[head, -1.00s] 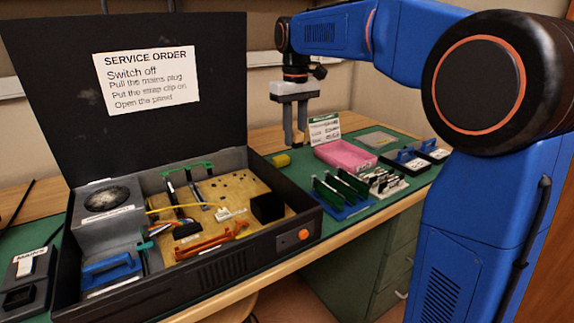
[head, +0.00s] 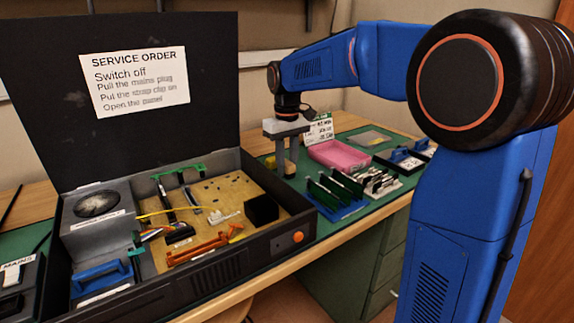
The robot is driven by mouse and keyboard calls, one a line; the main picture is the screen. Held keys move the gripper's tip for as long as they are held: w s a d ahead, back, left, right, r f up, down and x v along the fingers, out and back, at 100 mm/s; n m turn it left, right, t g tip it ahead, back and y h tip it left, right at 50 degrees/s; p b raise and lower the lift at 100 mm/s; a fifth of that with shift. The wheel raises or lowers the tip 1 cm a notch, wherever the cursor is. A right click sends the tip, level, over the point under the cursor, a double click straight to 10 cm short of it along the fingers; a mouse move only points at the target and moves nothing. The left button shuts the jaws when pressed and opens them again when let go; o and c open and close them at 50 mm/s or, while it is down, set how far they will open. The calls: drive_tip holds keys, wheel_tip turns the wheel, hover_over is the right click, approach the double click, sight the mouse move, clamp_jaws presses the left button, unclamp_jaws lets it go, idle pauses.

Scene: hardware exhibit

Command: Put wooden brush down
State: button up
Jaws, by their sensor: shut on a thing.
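My gripper (head: 287,174) points straight down over the green mat (head: 353,136), just behind the right rear corner of the open black case. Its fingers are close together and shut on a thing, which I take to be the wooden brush.
The open black case (head: 215,278) with its raised lid fills the left. Right of the gripper are a pink tray (head: 340,154), green boards in a blue rack (head: 337,205), and a small sign (head: 319,130).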

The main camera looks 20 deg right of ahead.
sight(287, 162)
drive_tip(key=o, duration=0.9)
drive_tip(key=shift+f, duration=0.1)
wheel_tip(287, 162, up, 12)
drive_tip(key=shift+r, duration=0.15)
idle(0.3)
